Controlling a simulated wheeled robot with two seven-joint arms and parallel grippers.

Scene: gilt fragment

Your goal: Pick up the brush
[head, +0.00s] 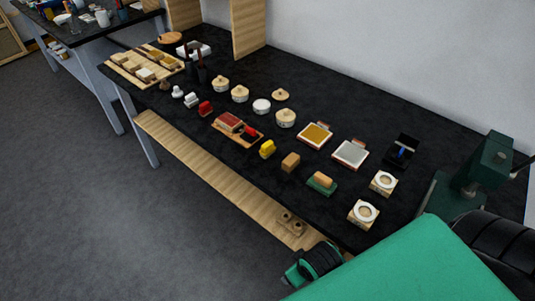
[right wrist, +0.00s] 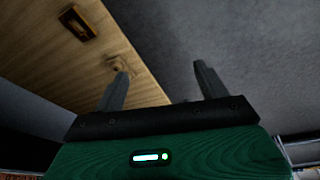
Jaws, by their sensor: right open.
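I cannot clearly make out the brush. Thin dark upright items (head: 199,68) stand toward the far left of the black table (head: 300,78) in the head view and may include it, but they are too small to tell. My right gripper (right wrist: 160,70) is open and empty in the right wrist view, its two fingers apart over the grey floor and the edge of a wooden shelf. It is low in front of the table, well away from the upright items. In the head view my green arm covers the lower right. My left gripper is not in view.
Lidded pots (head: 286,117), a yellow pad (head: 315,135), a grey pad (head: 350,153) and small blocks crowd the table. A dark green press-like device (head: 485,163) stands at its right end. A wooden shelf (head: 200,172) runs below the front edge. The floor is clear.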

